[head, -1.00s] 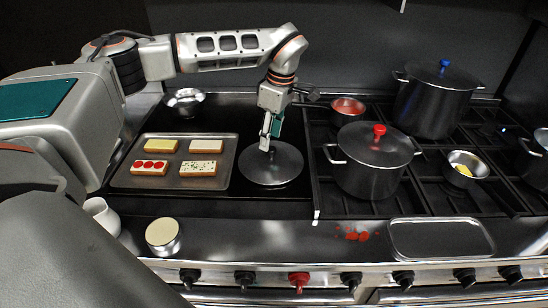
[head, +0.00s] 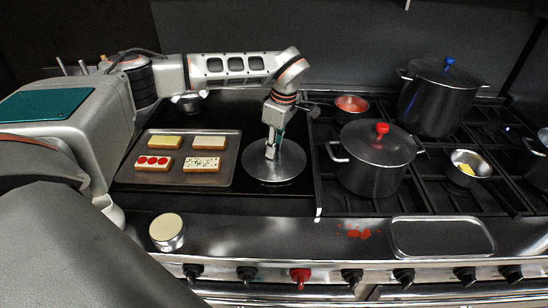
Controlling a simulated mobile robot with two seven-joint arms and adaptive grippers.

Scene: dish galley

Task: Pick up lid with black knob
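A round flat grey lid (head: 290,170) lies on the dark cooktop, right of the sandwich tray. My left gripper (head: 271,156) points down over the middle of the lid, with its fingertips at or just above the lid's centre. The fingers cover the spot where a knob would be, so no black knob shows. I cannot tell whether the fingers are closed on it. The lid looks flat on the surface. My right gripper is not in view.
The tray (head: 230,178) with several open sandwiches is left of the lid. A pot with a red-knobbed lid (head: 372,165) stands close right; a larger pot with a blue knob (head: 440,100) is behind. A cream-topped tin (head: 167,230) and an empty tray (head: 440,238) sit in front.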

